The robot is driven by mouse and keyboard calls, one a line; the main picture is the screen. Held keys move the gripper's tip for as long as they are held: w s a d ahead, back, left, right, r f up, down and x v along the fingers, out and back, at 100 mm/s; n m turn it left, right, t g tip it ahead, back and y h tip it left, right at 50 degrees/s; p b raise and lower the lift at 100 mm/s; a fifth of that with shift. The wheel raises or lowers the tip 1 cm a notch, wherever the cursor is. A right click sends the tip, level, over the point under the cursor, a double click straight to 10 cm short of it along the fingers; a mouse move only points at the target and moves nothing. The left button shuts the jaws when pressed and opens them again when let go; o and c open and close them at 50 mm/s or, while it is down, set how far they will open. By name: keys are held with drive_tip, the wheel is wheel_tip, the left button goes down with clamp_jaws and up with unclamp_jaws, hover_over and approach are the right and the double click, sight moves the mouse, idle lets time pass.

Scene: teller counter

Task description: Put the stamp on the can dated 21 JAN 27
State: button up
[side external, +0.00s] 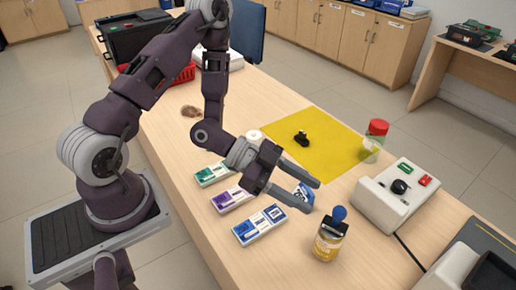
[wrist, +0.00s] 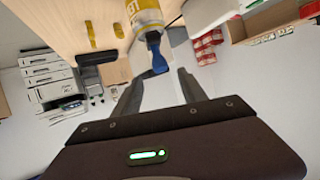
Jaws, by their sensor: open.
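A black stamp with a round blue knob (side external: 339,214) shows at the top of a yellow-labelled can (side external: 327,248), near the counter's front edge. In the wrist view the stamp's blue handle (wrist: 158,62) points towards the gap between my fingers, with the can (wrist: 146,18) beyond it. My gripper (side external: 314,197) is open and empty, a little behind and left of the stamp in the side view; the fingers do not visibly touch it. The can's date is not legible, and where the stamp meets the can is unclear.
Green (side external: 213,174), purple (side external: 230,199) and blue (side external: 259,225) boxes lie left of the can. A white device (side external: 397,195) stands to the right. A yellow mat (side external: 335,125) holds a small black object (side external: 301,138); a red-lidded jar (side external: 375,140) stands at its right.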

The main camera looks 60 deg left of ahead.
drive_tip(key=w+a+r+n+y, duration=0.1)
drive_tip(key=w+a+r+y, duration=0.25)
drive_tip(key=a+y, duration=0.5)
drive_tip(key=s+a+r+n+y, duration=0.4)
drive_tip(key=a+r+n, duration=0.15)
drive_tip(key=r, duration=0.35)
drive_tip(key=s+d+r+n+g, duration=0.1)
drive_tip(key=s+r+n, duration=0.1)
drive_tip(key=s, duration=0.6)
drive_tip(key=s+d+r+n+h, duration=0.1)
drive_tip(key=s+r+n, duration=0.2)
drive_tip(key=s, duration=0.6)
wheel_tip(320, 180, up, 2)
drive_tip(key=shift+s+d+r+n+g, duration=0.15)
drive_tip(key=shift+d+n+g, duration=0.2)
drive_tip(key=shift+g, duration=0.05)
